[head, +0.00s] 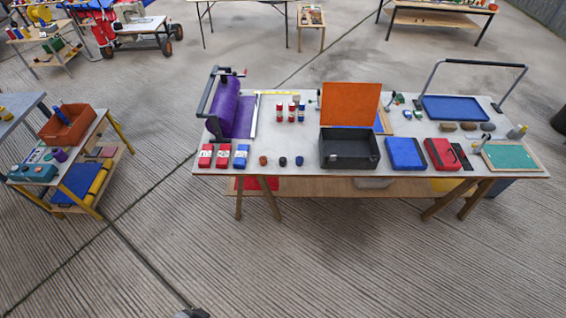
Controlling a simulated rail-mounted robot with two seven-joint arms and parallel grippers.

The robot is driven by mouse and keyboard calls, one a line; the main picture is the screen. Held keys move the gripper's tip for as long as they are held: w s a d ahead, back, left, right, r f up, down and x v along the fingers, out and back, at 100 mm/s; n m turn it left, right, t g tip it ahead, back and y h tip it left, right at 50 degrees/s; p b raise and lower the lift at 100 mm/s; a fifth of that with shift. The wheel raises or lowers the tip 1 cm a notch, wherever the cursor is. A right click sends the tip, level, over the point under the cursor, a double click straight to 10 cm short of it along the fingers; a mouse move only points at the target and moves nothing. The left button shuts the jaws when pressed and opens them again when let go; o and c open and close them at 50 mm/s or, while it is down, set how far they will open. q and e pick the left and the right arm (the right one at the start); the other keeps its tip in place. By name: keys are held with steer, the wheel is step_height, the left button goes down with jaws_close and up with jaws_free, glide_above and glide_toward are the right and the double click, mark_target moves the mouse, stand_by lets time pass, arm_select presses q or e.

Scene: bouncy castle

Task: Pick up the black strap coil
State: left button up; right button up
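Three small coils lie in a row near the front edge of the long work table (215,172). The black strap coil (283,161) looks to be the middle one. A brown-orange coil (263,160) lies to its left and a dark, bluish coil (299,161) to its right. The coils are small in the picture, so their shades are hard to tell apart. Neither of my grippers shows in the head view.
An open black case (348,150) stands right of the coils, with an orange panel (350,104) behind. Red and blue boxes (223,157) stand left. Red-and-white bottles (291,113) stand behind. A purple roll (226,100) is back left.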

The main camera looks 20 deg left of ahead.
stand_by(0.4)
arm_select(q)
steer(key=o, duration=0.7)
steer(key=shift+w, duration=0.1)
